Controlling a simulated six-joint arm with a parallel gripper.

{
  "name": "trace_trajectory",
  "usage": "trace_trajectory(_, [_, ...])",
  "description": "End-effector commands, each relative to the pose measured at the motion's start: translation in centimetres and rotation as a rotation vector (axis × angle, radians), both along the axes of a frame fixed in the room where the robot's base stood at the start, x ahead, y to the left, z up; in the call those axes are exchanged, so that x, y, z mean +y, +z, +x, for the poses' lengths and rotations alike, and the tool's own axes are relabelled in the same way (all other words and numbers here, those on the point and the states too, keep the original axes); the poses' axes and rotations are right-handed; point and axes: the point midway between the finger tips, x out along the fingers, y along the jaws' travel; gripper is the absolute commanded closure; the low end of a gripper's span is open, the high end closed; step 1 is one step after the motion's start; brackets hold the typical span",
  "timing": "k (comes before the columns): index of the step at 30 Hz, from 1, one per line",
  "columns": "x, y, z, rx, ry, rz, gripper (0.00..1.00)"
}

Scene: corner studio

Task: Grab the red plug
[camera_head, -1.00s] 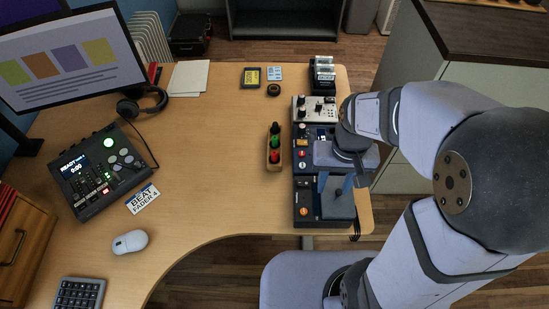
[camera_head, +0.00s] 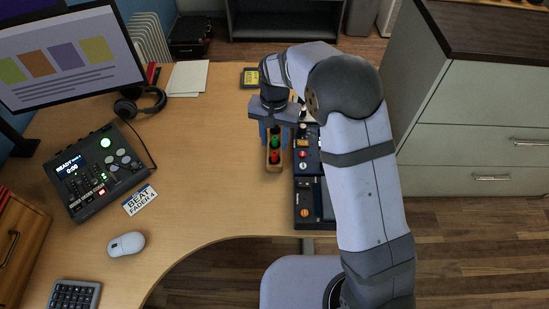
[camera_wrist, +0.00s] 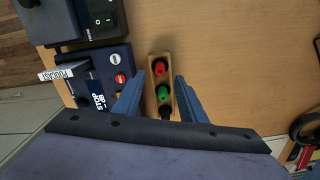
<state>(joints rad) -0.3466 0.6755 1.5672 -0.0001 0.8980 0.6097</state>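The red plug (camera_head: 275,157) stands at the near end of a small wooden holder (camera_head: 274,170) on the desk. It also shows in the wrist view (camera_wrist: 159,68), at the top end of the holder, with a green plug (camera_wrist: 162,94) and a black plug (camera_wrist: 165,112) beside it in a row. My gripper (camera_head: 272,137) is above the holder, near its far end. In the wrist view its two blue fingers are spread apart on either side of the holder, with nothing held between them. The red plug lies a little beyond the fingertips there.
Dark control boxes (camera_head: 306,205) stand in a row just right of the holder, partly hidden under my arm. A mixer (camera_head: 102,170), a headset (camera_head: 140,103), a mouse (camera_head: 127,244) and a monitor (camera_head: 68,55) are on the left. The desk's middle is clear.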

Motion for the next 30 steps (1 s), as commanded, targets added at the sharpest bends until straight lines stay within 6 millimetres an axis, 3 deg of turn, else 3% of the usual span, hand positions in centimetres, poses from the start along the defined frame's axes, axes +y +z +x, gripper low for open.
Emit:
trace_trajectory(14, [-0.1,-2.4,0.0,0.003,0.001,-0.001,0.62])
trace_trajectory(24, [-0.1,-6.2,0.2,0.003,0.001,-0.001,0.62])
trace_trajectory(30, [0.0,-6.9,0.2,0.001,0.001,-0.001,0.62])
